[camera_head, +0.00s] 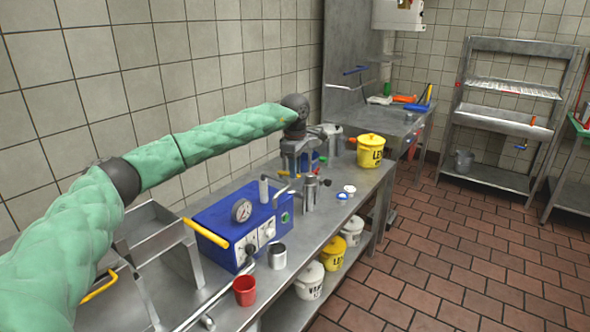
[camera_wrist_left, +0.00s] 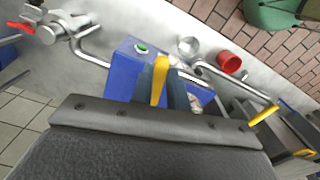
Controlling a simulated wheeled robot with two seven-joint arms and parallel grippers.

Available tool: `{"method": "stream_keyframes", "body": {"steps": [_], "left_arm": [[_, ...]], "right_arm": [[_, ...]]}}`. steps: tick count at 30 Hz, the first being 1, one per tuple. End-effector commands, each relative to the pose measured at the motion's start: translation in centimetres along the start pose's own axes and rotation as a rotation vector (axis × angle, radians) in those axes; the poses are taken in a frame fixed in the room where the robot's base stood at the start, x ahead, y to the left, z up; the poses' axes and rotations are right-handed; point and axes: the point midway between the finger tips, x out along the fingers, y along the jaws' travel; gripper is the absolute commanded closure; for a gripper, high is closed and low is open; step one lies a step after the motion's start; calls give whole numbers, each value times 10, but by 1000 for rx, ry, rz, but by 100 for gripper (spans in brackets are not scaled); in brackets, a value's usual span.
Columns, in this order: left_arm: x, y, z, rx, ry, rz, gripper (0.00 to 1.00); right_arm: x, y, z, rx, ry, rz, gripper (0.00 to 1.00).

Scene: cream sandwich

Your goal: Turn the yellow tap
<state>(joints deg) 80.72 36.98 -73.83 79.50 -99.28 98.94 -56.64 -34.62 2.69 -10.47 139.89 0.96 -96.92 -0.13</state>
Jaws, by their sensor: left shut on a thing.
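My left gripper (camera_head: 298,165) reaches in over the back of the metal counter, behind the blue box. A small yellow piece (camera_head: 283,174) shows beside its jaws in the head view. In the left wrist view, a yellow tap handle (camera_wrist_left: 160,80) stands at the jaws, in front of the blue box, and the jaws are shut on it. The jaws hide part of the handle and its base. A second yellow handle (camera_head: 207,233) is at the left of the blue box; it also shows in the left wrist view (camera_wrist_left: 263,115). My right gripper is not in view.
The blue box (camera_head: 230,205) with a gauge stands on the counter. A steel cup (camera_head: 277,255) and a red cup (camera_head: 244,289) are in front. Metal pipes and a red-handled tap (camera_wrist_left: 21,27) are near. A yellow bucket (camera_head: 370,151) stands at the counter's far end.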

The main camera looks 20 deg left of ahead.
Motion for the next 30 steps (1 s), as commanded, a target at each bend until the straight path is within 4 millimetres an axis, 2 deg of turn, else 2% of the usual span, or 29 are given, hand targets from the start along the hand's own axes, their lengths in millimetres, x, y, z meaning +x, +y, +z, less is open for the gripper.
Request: {"method": "stream_keyframes", "body": {"steps": [2,3,5,6,17,24,30], "left_arm": [[-2,1,-1,-1,0,3,100],[-2,1,-1,-1,0,3,76],[-2,0,-1,-1,0,2,64],[-2,0,-1,-1,0,2,62],[-6,1,0,-1,1,2,62],[-39,1,-1,-1,0,3,62],[-66,1,-1,-2,0,3,62]], "right_arm": [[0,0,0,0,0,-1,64],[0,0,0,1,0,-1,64],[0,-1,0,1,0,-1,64],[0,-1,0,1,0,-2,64],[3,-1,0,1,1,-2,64],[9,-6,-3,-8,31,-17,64],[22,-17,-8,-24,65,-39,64]]}}
